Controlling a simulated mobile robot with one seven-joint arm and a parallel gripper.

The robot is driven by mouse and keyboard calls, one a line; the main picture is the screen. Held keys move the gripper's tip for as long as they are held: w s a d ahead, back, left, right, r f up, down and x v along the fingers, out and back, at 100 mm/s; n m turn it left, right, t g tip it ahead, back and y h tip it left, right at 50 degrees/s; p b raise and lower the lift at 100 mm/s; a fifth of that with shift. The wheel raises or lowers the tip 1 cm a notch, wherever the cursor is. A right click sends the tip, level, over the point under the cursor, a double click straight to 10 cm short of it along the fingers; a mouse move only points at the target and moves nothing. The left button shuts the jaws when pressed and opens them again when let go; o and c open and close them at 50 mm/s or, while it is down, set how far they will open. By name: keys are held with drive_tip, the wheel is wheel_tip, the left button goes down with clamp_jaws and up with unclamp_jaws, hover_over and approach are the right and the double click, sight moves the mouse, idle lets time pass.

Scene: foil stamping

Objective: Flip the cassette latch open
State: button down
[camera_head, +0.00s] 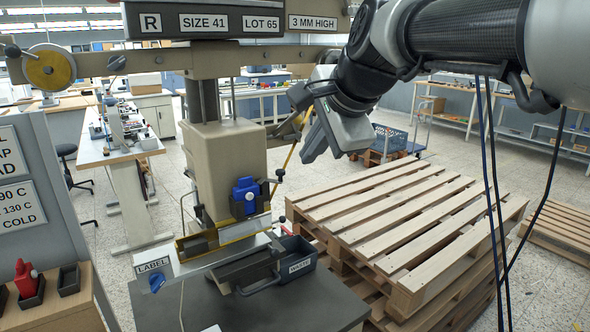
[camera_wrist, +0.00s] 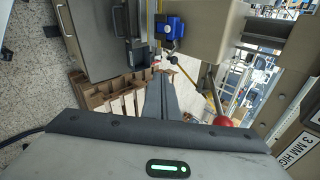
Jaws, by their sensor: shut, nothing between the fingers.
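The stamping press (camera_head: 222,165) has a beige head with a blue block (camera_head: 246,195) on its lower front. The block also shows at the top of the wrist view (camera_wrist: 172,28). I cannot make out which part is the cassette latch or how it stands. My gripper (camera_head: 309,158) is in the air, right of the press head and apart from the blue block. In the wrist view its fingers (camera_wrist: 161,82) are together with nothing between them. A lever with a red ball (camera_wrist: 223,121) is right of the fingers; in the head view my gripper partly hides the lever.
Stacked wooden pallets (camera_head: 410,225) stand right of the press. A grey sign panel (camera_head: 30,170) stands at left.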

approach(281, 179)
wheel_tip(281, 179, down, 2)
drive_tip(key=s, duration=0.1)
drive_tip(key=w, duration=0.2)
drive_tip(key=w+a+f, duration=0.1)
drive_tip(key=w, duration=0.1)
drive_tip(key=shift+a+f, duration=0.1)
drive_tip(key=shift+a, duration=0.05)
drive_tip(key=w+d+p, duration=0.1)
drive_tip(key=w+p, duration=0.1)
drive_tip(key=w, duration=0.1)
drive_tip(key=shift+w+d, duration=0.15)
drive_tip(key=shift+d, duration=0.25)
idle(1.2)
